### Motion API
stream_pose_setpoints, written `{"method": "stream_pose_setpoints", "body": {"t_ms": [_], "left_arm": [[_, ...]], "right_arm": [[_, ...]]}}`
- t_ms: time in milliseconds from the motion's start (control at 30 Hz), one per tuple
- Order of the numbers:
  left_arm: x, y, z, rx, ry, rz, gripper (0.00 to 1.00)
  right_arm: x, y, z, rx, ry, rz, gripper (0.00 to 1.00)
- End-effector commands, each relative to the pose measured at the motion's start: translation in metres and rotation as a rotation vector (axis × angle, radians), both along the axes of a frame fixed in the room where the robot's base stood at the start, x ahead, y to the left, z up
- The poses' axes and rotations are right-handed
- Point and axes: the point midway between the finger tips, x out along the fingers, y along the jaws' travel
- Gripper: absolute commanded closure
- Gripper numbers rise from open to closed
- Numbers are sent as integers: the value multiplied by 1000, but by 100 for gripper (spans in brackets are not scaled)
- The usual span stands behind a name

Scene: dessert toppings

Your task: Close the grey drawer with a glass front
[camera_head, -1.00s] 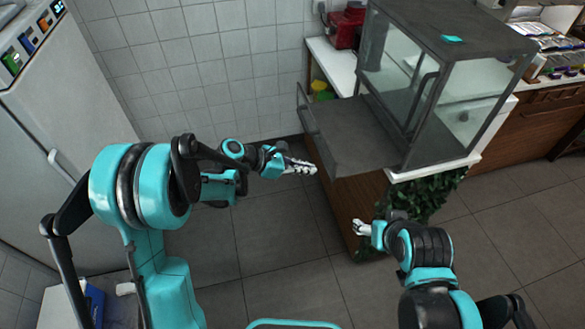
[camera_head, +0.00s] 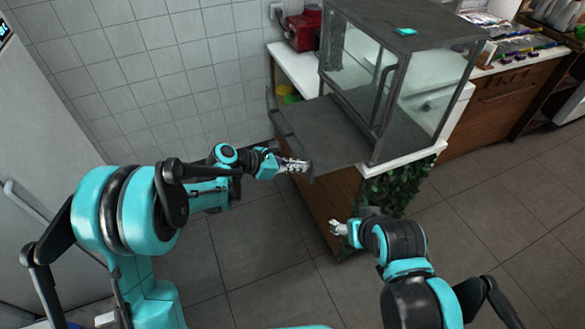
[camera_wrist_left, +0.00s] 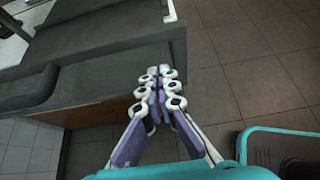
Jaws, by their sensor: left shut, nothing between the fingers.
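The grey drawer (camera_head: 322,137) is pulled out to the left of a dark display case (camera_head: 398,75) with glass sides. Its far-left end carries a low upright front (camera_head: 285,133), and its flat grey floor shows from above. My left gripper (camera_head: 305,166) is shut and empty at the drawer's near front corner. In the left wrist view the shut fingers (camera_wrist_left: 158,78) lie over the drawer's edge; I cannot tell whether they touch it. My right gripper (camera_head: 334,227) is lower, beside the counter's wooden side, and its jaws are too small to read.
The case stands on a white-topped counter (camera_head: 297,68) with green foliage (camera_head: 398,190) on its side. A red appliance (camera_head: 303,28) is behind it. A white fridge (camera_head: 40,150) stands at left. The tiled floor (camera_head: 250,265) in front is free.

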Motion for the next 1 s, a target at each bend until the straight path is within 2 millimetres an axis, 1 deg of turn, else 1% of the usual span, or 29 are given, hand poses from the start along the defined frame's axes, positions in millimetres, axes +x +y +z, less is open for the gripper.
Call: {"method": "stream_pose_setpoints", "body": {"t_ms": [33,167,400,600,700,800,900,1000], "left_arm": [[3,-12,0,-1,0,-5,100],[13,-46,0,-2,0,-7,100],[36,-117,0,-2,0,-5,100],[53,-167,0,-2,0,-3,100],[60,-186,1,-1,0,-2,100],[64,-200,0,-1,1,-2,100],[68,-209,0,-1,0,-1,100],[69,-214,1,-2,-1,0,100]], "right_arm": [[0,0,0,0,0,0,32],[0,0,-1,0,0,0,32],[0,0,-1,0,0,0,32],[0,0,0,0,0,0,32],[0,0,1,0,0,0,32],[0,0,2,0,0,0,32],[0,0,2,0,0,0,32],[0,0,2,0,0,0,32]]}}
